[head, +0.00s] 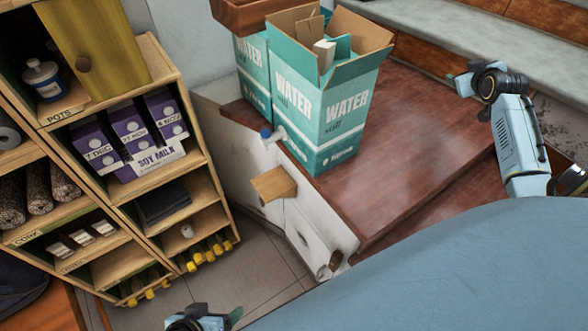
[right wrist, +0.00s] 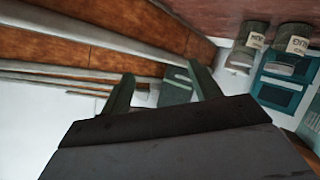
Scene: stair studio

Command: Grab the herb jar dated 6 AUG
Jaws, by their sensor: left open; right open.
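Two dark jars, a left one (right wrist: 257,37) and a right one (right wrist: 293,42), show at the upper right of the right wrist view, which seems upside down. Each has a pale label with dark print too small and tilted for me to read a date. I cannot make out these jars in the head view. My right gripper (head: 478,84) is at the upper right of the head view; its fingers (right wrist: 160,88) are apart and empty, away from the jars. My left gripper (head: 205,318) is at the bottom edge of the head view, open, mostly cut off.
A teal WATER carton (head: 327,110) with open flaps stands on a dark red wooden top (head: 420,125). A shelf unit (head: 195,120) at the left holds SOY MILK cartons (head: 130,130). Pale ledges (head: 450,35) run along the upper right. My blue body fills the lower right.

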